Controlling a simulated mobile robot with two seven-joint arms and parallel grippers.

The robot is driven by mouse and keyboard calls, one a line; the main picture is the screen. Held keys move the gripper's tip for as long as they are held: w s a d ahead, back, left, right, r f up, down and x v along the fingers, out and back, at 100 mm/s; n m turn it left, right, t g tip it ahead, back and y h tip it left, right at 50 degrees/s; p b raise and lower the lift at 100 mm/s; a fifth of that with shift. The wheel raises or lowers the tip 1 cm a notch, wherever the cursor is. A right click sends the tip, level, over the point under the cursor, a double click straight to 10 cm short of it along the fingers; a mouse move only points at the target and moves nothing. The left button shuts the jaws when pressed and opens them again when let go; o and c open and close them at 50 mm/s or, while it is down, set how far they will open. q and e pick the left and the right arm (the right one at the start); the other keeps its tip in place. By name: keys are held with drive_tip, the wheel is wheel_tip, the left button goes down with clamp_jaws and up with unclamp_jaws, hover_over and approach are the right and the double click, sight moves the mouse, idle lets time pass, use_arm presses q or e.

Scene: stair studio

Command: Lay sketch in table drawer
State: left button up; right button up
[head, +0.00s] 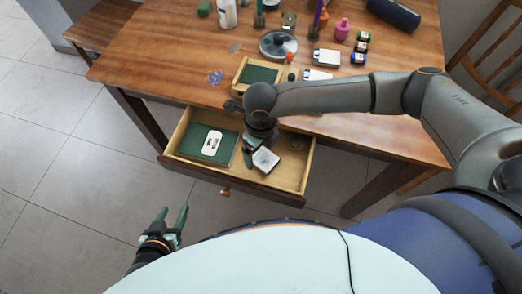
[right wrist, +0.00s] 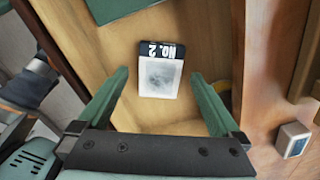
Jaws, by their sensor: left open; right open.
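The sketch is a small white card with a black band reading "No. 2" and a grey drawing. In the right wrist view the sketch (right wrist: 160,78) appears to lie on the wooden drawer floor, between the fingers and not gripped. It also shows in the head view (head: 265,160). The table drawer (head: 190,171) is pulled open. My right gripper (head: 262,150) is open over the drawer's right half, fingers apart on either side of the card. My left gripper (head: 172,222) is open and empty, left of and below the drawer.
A dark green book or pad (head: 225,150) with a white item (head: 212,142) on it fills the drawer's left part. A wooden tray (head: 241,75), a round dish (head: 278,44), small boxes and bottles stand on the table (head: 170,50). The floor to the left is clear.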

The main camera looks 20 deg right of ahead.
sight(261, 156)
use_arm(q)
drive_tip(key=shift+s+a+f, duration=0.25)
drive_tip(key=shift+s+a, duration=0.1)
drive_tip(key=shift+s, duration=0.15)
use_arm(e)
wheel_tip(261, 156, up, 10)
drive_tip(key=shift+r, duration=0.15)
use_arm(q)
drive_tip(key=shift+w+r, duration=0.15)
drive_tip(key=shift+r, duration=0.05)
